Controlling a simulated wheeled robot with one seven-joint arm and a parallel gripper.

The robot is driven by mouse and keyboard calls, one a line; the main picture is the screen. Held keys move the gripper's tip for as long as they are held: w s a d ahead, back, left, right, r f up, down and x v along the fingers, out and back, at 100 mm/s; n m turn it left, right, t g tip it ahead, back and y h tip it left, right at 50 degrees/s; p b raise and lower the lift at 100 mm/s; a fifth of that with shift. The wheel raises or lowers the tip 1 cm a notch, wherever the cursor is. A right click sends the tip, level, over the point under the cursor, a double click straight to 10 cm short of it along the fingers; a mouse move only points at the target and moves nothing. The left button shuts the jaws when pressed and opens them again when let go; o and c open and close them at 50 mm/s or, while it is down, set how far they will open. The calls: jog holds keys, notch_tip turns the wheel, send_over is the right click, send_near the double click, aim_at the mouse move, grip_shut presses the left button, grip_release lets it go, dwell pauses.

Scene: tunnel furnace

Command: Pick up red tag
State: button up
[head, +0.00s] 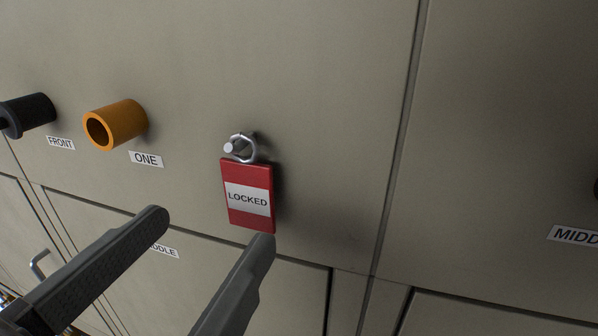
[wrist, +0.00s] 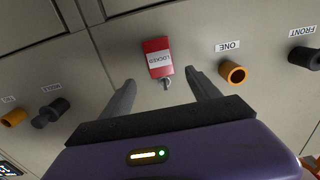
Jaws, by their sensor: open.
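The red tag (head: 234,172) has a white band reading LOCKED and hangs from a metal ring (head: 246,147) on a peg on the cabinet face. In the wrist view the red tag (wrist: 157,50) appears upside down, beyond the fingertips and between the two fingers' lines. My gripper (head: 208,226) is open and empty. In the head view its right fingertip overlaps the tag's lower edge, and its left fingertip is lower left of the tag. Whether a finger touches the tag cannot be told. Both fingers also show in the wrist view (wrist: 160,77).
An orange knob (head: 115,124) above a ONE label sticks out left of the tag. A black knob (head: 27,115) is farther left. A metal handle (head: 39,264) is at the lower left. The panel (head: 340,110) right of the tag is bare up to a vertical seam.

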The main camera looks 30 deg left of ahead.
aim_at(246, 183)
jog(key=p+x, duration=0.2)
jog(key=x, duration=0.4)
jog(key=shift+w+a+r, duration=0.1)
jog(key=shift+w+a+p, duration=0.15)
jog(key=shift+w+p, duration=0.15)
jog(key=shift+w, duration=0.2)
jog(key=c, duration=1.4)
jog(key=shift+b, duration=0.4)
